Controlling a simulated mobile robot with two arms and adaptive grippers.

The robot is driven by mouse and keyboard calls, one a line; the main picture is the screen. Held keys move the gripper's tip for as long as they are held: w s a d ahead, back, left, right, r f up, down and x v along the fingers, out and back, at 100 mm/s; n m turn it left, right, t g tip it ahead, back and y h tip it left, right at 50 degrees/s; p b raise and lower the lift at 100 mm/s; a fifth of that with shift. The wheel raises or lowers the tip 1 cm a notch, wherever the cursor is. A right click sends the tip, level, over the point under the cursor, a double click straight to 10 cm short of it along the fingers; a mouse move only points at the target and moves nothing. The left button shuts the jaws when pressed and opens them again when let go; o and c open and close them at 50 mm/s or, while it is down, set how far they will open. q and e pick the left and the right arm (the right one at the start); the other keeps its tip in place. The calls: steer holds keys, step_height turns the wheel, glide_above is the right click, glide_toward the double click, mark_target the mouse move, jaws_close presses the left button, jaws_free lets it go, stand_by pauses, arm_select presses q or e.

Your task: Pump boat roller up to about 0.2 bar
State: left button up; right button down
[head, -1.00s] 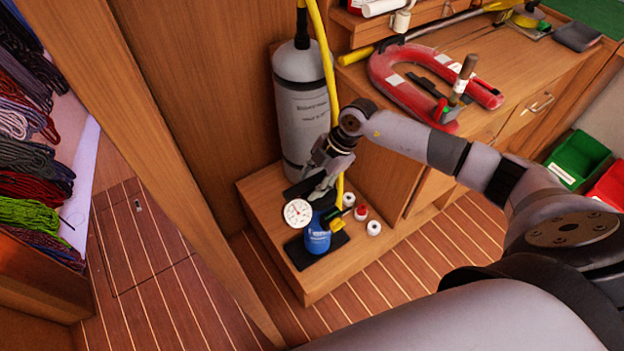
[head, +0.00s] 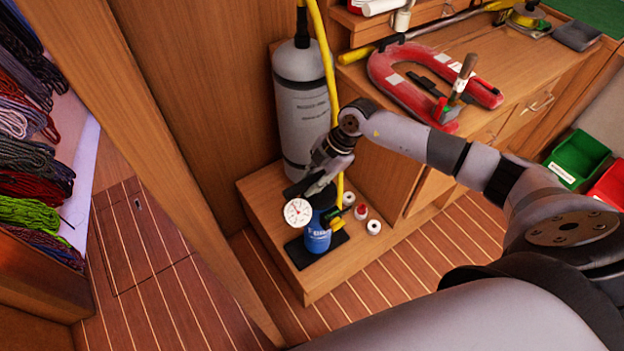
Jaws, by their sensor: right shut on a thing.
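A grey upright cylinder (head: 304,118) with a dark top and small print I cannot read stands against the wooden panel; it may be the boat roller. A yellow hose (head: 329,72) runs down beside it. In front, on a low wooden step, is a pump with a blue body (head: 317,236) on a black base. A round white gauge (head: 298,212) with a red needle sits beside the blue body; its reading is too small to tell. My right gripper (head: 318,187) is just above the pump, shut on its dark handle, which is mostly hidden. My left gripper is not in view.
Small white and red caps (head: 361,212) lie right of the pump on the step (head: 263,196). A red U-shaped inflatable (head: 398,88) lies on the workbench. Green (head: 578,160) and red bins stand at the right. Coiled lines (head: 32,153) fill the left shelf.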

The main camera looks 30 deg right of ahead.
steer(key=shift+r, duration=0.1)
stand_by(0.4)
step_height(320, 180, up, 18)
steer(key=p, duration=1.3)
steer(key=shift+p, duration=0.3)
steer(key=shift+w, duration=0.1)
steer(key=c, duration=1.4)
jaws_free()
steer(key=shift+f, duration=0.2)
steer(key=shift+o, duration=0.2)
steer(key=v, duration=1.2)
